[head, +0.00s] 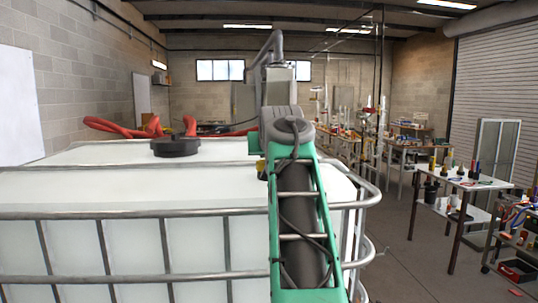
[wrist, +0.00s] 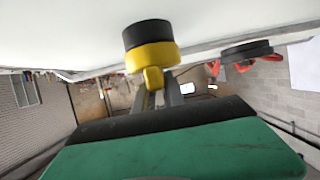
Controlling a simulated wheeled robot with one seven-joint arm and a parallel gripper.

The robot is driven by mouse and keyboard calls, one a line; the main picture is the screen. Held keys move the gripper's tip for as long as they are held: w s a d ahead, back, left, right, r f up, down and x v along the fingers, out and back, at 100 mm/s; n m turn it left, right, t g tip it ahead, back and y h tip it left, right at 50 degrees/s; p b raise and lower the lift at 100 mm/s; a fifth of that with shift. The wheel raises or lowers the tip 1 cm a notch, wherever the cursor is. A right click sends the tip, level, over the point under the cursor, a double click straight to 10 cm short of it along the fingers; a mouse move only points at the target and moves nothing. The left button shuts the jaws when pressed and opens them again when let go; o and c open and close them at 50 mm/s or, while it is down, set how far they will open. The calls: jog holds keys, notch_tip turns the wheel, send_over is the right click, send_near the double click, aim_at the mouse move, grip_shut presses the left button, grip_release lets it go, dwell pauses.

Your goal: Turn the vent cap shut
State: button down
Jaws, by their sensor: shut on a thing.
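The vent cap (wrist: 151,57) shows in the wrist view as a round yellow body with a black disc and a small yellow tab facing me. It sits against the white tank surface, which fills the top of that view. My gripper (wrist: 157,88) is shut on the cap, its grey fingers meeting at the yellow tab. The exact finger contact is partly hidden by the tab and my green wrist housing. In the head view my green arm covers the gripper and most of the cap; only a small yellow bit shows left of the arm.
The white tank (head: 110,185) stands in a metal cage (head: 120,213). A large black lid (head: 176,146) lies on its top left, with red hoses (head: 125,127) behind it. A table with tools (head: 465,181) stands at right; floor between it and the tank is open.

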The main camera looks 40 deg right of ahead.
jog(key=c, duration=1.4)
grip_release()
jog(key=b+v, duration=0.1)
jog(key=v, duration=0.6)
jog(key=shift+s+a+r+b, duration=0.2)
jog(key=shift+s+b, duration=0.1)
